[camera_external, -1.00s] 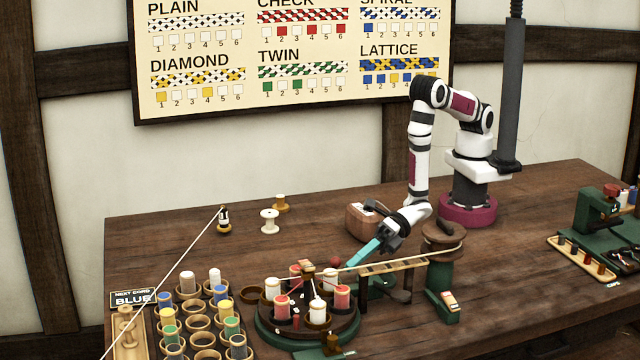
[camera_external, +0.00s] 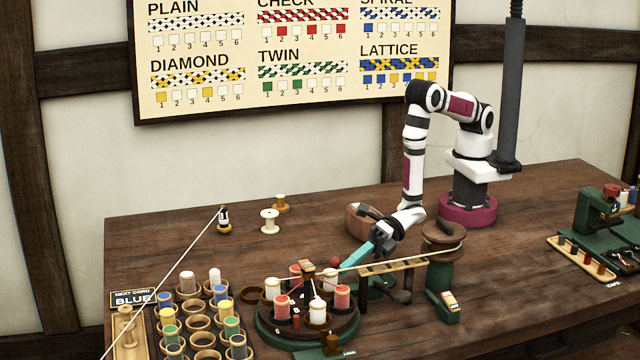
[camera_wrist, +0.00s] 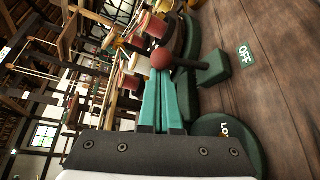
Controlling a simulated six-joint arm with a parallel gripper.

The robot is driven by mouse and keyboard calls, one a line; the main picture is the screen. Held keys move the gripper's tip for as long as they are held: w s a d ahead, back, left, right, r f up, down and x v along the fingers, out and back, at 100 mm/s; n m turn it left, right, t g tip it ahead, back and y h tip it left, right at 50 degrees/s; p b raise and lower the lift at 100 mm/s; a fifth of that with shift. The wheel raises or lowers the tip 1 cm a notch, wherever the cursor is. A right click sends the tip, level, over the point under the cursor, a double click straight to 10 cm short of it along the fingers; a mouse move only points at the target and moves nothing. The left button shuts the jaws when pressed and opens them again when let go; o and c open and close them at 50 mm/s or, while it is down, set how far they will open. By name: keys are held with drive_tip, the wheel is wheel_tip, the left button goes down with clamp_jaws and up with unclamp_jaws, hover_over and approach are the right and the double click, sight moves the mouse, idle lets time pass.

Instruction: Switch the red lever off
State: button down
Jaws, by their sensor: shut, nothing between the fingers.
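The red lever's round knob (camera_wrist: 161,58) is in the upper middle of the wrist view, on a dark rod running right to a green block (camera_wrist: 214,68). A green OFF label (camera_wrist: 245,55) lies on the table beside that block. In the external view the red knob (camera_external: 335,261) shows behind the round carousel. My gripper (camera_external: 345,266) is shut and empty, its teal fingers pointing down and left at the knob. In the wrist view the fingertips (camera_wrist: 160,79) reach right up to the knob; I cannot tell whether they touch it.
The round carousel (camera_external: 262,331) with red and white bobbins stands close to the fingertips. A wooden ladder-like rail (camera_external: 392,266) and a green reel stand (camera_external: 438,275) are just right. A rack of coloured bobbins (camera_external: 201,338) is at the left. The back left table is mostly clear.

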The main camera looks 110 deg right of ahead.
drive_tip(key=shift+d+r+m+y, duration=0.1)
drive_tip(key=shift+d+m+y, duration=0.15)
drive_tip(key=shift+m+y, duration=0.05)
drive_tip(key=d+m, duration=0.1)
drive_tip(key=m+t+y, duration=0.1)
drive_tip(key=shift+d+r+m+t, duration=0.2)
drive_tip(key=shift+d+m+t, duration=0.1)
drive_tip(key=shift+d+m, duration=0.1)
drive_tip(key=shift+d, duration=0.65)
idle(0.4)
drive_tip(key=v, duration=0.7)
drive_tip(key=shift+s+d, duration=0.15)
drive_tip(key=shift+s, duration=0.05)
